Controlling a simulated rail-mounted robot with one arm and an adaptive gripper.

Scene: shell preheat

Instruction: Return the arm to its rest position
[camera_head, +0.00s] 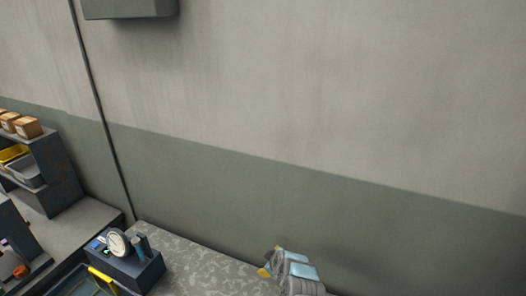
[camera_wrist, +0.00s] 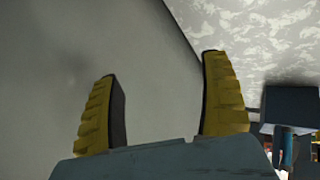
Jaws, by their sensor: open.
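My gripper (camera_wrist: 162,100) shows in the wrist view with its two yellow ridged fingers spread apart and nothing between them. Behind the fingers is a plain grey surface. In the head view, part of my arm with a small yellow tip (camera_head: 265,271) shows at the bottom edge, in front of the wall and by the speckled bench. The fingers are too small there to make out.
A speckled benchtop (camera_head: 192,262) runs along the wall (camera_head: 300,190). Shelves with bins (camera_head: 25,172) and boxes (camera_head: 27,127) stand at far left. A grey box (camera_head: 128,8) hangs high on the wall.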

